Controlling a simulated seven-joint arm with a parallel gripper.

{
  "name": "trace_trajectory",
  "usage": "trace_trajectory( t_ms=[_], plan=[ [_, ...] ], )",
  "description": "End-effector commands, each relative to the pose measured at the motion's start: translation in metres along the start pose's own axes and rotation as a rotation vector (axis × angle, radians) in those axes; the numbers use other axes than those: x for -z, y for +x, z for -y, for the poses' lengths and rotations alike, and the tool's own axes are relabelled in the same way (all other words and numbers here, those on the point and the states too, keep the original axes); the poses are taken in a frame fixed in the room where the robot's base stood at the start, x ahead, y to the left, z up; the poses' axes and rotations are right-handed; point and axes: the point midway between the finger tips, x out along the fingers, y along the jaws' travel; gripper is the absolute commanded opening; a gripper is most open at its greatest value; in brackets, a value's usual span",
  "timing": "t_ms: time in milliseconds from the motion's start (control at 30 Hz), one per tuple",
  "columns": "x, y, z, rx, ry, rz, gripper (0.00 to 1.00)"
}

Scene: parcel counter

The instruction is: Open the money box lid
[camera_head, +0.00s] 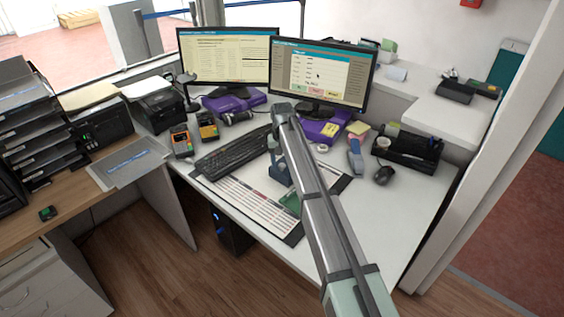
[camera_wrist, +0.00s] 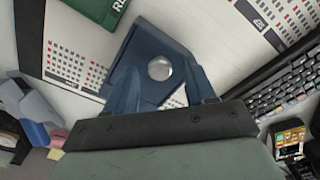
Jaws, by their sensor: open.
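A dark blue, box-like thing with a round silvery disc on its face (camera_wrist: 150,32) lies under my gripper in the wrist view; I take it for the money box. In the head view a small blue shape (camera_head: 280,174) shows below my arm's end, on the desk mat, mostly hidden by the arm. My gripper (camera_wrist: 163,72) is open, with its bluish fingers on either side of the disc. I cannot tell whether the fingers touch the blue thing. The lid's edge cannot be made out.
A green item (camera_wrist: 95,8) with white letters lies beside the blue thing. The keyboard (camera_head: 233,152) is left of my gripper in the head view. Two monitors (camera_head: 318,75) stand behind. A mouse (camera_head: 384,175) and black organizer (camera_head: 408,148) are at right. The desk's front right is clear.

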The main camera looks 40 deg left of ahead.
Motion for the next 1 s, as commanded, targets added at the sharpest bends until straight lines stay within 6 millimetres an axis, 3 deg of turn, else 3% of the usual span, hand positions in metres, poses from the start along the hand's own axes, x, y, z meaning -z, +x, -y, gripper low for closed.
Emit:
trace_trajectory(
  t_ms=[367, 900, 1000],
  plan=[
    [-0.0001, 0.0042, 0.0, 0.0, 0.0, 0.0, 0.55],
    [-0.0001, 0.004, 0.0, 0.0, 0.0, 0.0, 0.03],
    [-0.0001, 0.0039, 0.0, 0.0, 0.0, 0.0, 0.0]
  ],
)
